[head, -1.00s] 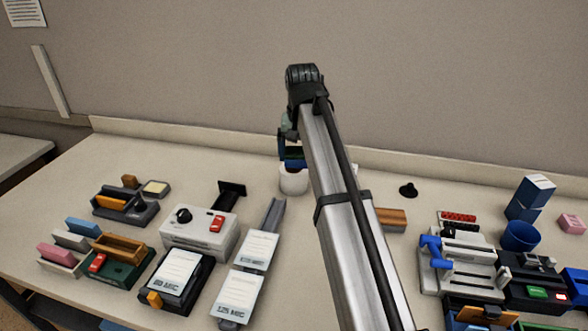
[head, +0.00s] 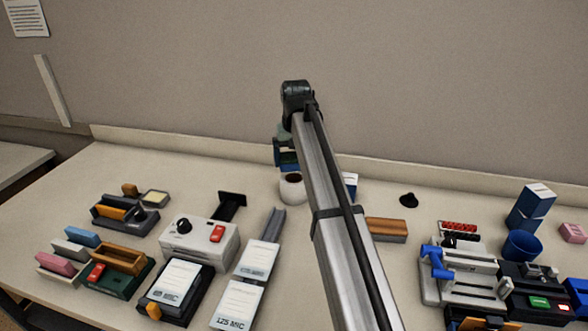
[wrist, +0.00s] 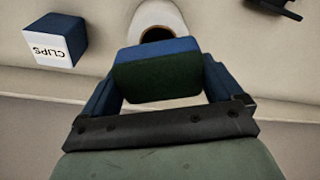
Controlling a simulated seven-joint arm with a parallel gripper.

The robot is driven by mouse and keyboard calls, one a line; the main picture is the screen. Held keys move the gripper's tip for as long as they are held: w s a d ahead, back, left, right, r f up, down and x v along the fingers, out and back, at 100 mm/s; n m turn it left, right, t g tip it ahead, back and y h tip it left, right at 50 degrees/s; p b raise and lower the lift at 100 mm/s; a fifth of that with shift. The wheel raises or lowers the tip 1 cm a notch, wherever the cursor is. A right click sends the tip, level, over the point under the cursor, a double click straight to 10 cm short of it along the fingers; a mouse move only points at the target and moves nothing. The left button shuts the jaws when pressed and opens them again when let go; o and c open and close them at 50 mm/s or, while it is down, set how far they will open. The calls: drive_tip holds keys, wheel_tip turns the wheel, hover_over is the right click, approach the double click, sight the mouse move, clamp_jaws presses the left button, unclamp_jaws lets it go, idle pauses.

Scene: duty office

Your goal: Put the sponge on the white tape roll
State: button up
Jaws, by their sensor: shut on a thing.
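My gripper (wrist: 160,90) is shut on the sponge (wrist: 155,80), a block with a dark green face and a blue edge, seen between the two blue fingers in the wrist view. In the head view the sponge is mostly hidden by my gripper (head: 287,155). The white tape roll (head: 291,188) stands on the table just below my gripper, its dark hole facing up and partly visible. In the wrist view the roll (wrist: 158,14) shows behind the sponge, which covers part of it. I cannot tell whether they touch; the sponge appears above the roll.
A box marked CLIPS (wrist: 52,40) stands beside the roll. A grey machine (head: 200,242) with a red switch is at front left. The wall (head: 420,80) rises behind.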

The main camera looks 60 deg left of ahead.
sight(294, 168)
drive_tip(key=shift+f, duration=2)
drive_tip(key=shift+f, duration=0.1)
drive_tip(key=o, duration=0.6)
drive_tip(key=shift+o, duration=0.2)
drive_tip(key=r, duration=0.4)
drive_tip(key=d+r, duration=0.1)
drive_tip(key=r, duration=0.7)
drive_tip(key=shift+s+d, duration=0.3)
drive_tip(key=shift+s, duration=0.05)
